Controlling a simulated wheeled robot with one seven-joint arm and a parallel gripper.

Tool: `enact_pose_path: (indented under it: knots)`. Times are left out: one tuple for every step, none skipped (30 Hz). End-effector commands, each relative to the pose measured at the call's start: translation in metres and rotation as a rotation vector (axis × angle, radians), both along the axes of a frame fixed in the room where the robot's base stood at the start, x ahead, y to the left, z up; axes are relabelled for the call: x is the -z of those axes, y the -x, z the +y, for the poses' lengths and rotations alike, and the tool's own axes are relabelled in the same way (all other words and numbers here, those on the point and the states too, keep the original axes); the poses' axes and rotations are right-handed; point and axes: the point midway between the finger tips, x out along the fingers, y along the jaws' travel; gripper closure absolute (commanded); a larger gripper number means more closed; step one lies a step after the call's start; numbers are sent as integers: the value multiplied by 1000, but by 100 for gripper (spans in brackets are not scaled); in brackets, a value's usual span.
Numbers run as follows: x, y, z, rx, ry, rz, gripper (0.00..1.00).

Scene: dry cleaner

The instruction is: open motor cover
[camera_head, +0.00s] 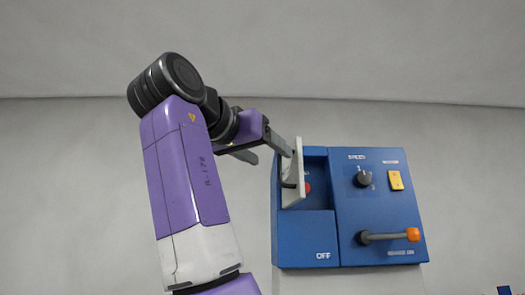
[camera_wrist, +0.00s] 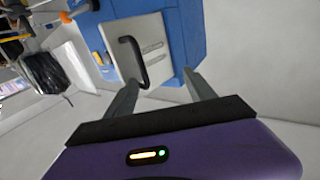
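The motor cover is a pale grey plate (camera_head: 294,168) at the left of the blue control box (camera_head: 300,238). It stands swung out from the box, and a red button (camera_head: 307,187) shows in the recess behind it. In the wrist view the cover (camera_wrist: 155,48) shows its face with a black bar handle (camera_wrist: 136,62). My gripper (camera_head: 275,156) is at the cover's left side in the head view. In the wrist view its fingers (camera_wrist: 160,77) are wide apart with nothing clasped between them. One fingertip is close to the handle's lower end; I cannot tell whether it touches.
The box also has a black speed knob (camera_head: 363,179), a yellow switch (camera_head: 395,180) and a lever with an orange end (camera_head: 392,236). A black bag (camera_wrist: 47,70) hangs at the left in the wrist view. The wall behind is plain.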

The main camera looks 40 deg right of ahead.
Motion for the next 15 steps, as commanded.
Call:
enact_pose_path:
  knots:
    - [4, -9, -4, -13, 0, 21, 69]
    - [5, -9, -3, -13, 0, 21, 69]
    - [5, -9, -3, -13, 0, 21, 69]
    - [5, -9, -3, -13, 0, 21, 69]
    - [5, -9, -3, -13, 0, 21, 69]
    - [5, -9, -3, -13, 0, 21, 69]
    - [5, -10, -3, -13, 0, 22, 69]
    - [5, -10, -3, -13, 0, 22, 69]
    - [5, -10, -3, -13, 0, 22, 69]
    - [5, -10, -3, -13, 0, 22, 69]
    - [5, -10, -3, -13, 0, 22, 69]
    - [5, -10, -3, -13, 0, 22, 69]
    - [5, -10, -3, -13, 0, 22, 69]
    - [5, -10, -3, -13, 0, 22, 69]
    - [5, -9, -2, -13, 0, 22, 69]
